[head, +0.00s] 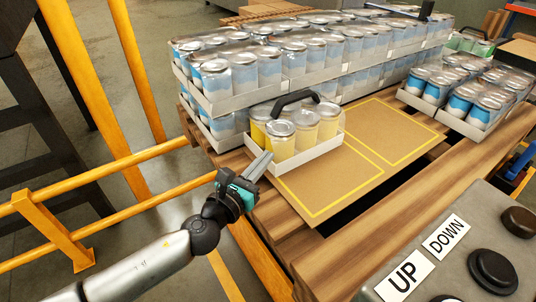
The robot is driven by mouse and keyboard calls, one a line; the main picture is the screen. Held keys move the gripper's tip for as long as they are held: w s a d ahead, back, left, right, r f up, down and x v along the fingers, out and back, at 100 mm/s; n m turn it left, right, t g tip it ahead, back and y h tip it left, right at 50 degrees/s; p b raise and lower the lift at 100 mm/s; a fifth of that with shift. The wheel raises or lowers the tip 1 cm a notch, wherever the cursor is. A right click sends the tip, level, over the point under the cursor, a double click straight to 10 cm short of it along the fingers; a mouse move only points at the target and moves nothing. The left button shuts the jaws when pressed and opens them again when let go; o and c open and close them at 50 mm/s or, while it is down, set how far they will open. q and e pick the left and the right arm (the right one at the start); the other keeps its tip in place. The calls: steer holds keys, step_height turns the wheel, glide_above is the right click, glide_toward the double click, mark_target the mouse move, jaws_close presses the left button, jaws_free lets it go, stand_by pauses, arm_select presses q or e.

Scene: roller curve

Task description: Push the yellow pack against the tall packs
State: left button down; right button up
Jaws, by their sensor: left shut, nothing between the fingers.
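The yellow pack (308,154) is a low white tray of yellow cans with silver tops and a black handle (283,101). It sits on a cardboard sheet at the near left part of the pallet. The tall packs (300,84) are stacked trays of pale blue and silver cans right behind it; I cannot tell whether a gap is left between them. My left gripper (259,166) is shut and empty, with its fingertips at the near left corner of the yellow pack's tray. Contact is hard to tell. My right gripper is not in view.
The cardboard sheet (352,182) with yellow outlines is bare to the right of the yellow pack. Blue can packs (461,92) stand at the far right. An orange rail (95,182) runs at left. A grey UP/DOWN control box (455,255) fills the lower right.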

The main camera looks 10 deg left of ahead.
mark_target(274, 147)
arm_select(q)
steer(key=shift+x, duration=0.95)
steer(key=shift+x, duration=0.95)
steer(key=shift+w, duration=0.1)
steer(key=shift+a, duration=0.1)
